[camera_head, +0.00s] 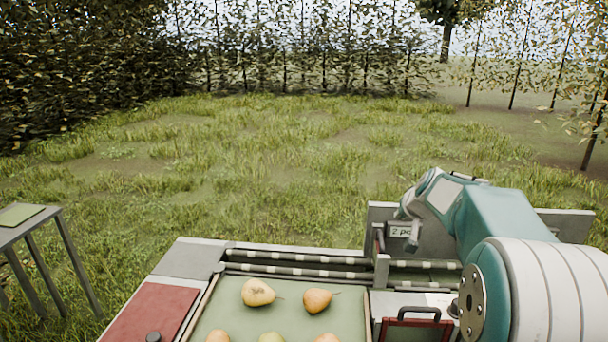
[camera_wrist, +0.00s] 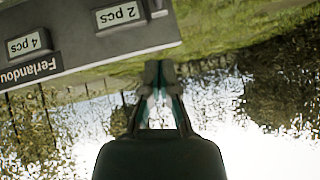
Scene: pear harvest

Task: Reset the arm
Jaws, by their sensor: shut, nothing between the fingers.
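My arm (camera_head: 500,225) is folded at the right of the head view, over the grey rack on my body. The wrist view is upside down. A grey panel (camera_wrist: 85,45) with "2 pcs" and "4 pcs" labels fills its upper left, beside the fingertips. The gripper does not visibly touch it.
A green-lined tray (camera_head: 222,305) holds several yellow pears, such as one pear (camera_head: 257,292). A red panel (camera_head: 150,312) lies left of it. A small grey table (camera_head: 30,228) stands at the far left. Grass (camera_head: 270,160) is open ahead, with leafy hedges and trees behind.

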